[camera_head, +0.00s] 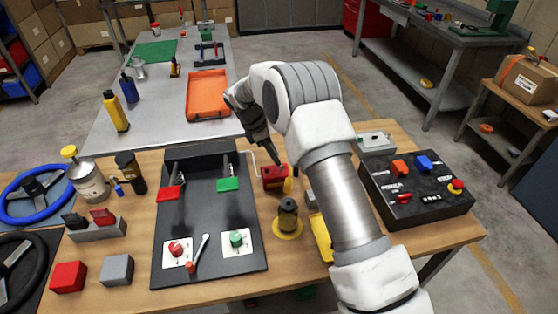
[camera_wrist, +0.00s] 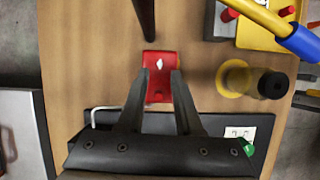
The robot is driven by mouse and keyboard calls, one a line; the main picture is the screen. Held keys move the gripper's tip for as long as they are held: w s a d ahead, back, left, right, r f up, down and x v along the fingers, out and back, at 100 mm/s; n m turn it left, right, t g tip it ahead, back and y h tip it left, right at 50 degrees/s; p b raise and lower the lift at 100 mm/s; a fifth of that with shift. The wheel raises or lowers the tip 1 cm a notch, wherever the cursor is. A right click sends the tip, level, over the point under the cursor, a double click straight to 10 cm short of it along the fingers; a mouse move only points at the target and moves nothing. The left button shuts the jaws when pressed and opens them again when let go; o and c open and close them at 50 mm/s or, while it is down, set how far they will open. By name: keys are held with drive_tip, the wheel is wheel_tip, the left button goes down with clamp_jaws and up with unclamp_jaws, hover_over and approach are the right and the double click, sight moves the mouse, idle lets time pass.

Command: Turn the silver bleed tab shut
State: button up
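The silver bleed tab (camera_wrist: 159,64) is a small pale, pointed piece on top of a red block (camera_wrist: 160,88) in the wrist view. The red block also shows on the wooden bench in the head view (camera_head: 274,176); the tab cannot be made out there. My gripper (camera_wrist: 159,73) is open and empty, its two dark fingers apart on either side of the red block's middle. The tab lies between the fingertip lines, slightly beyond the tips in the picture. In the head view my gripper (camera_head: 268,154) points down just above the red block. I cannot tell whether it touches.
A black cylinder on a yellow disc (camera_head: 287,228) stands close to the red block. A dark board (camera_head: 215,210) with clamps and buttons lies left. A yellow tray (camera_wrist: 262,38) is near, partly behind my arm in the head view. A black control box (camera_head: 415,190) stands right.

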sight(282, 166)
drive_tip(key=shift+x, duration=1.8)
clamp_jaws()
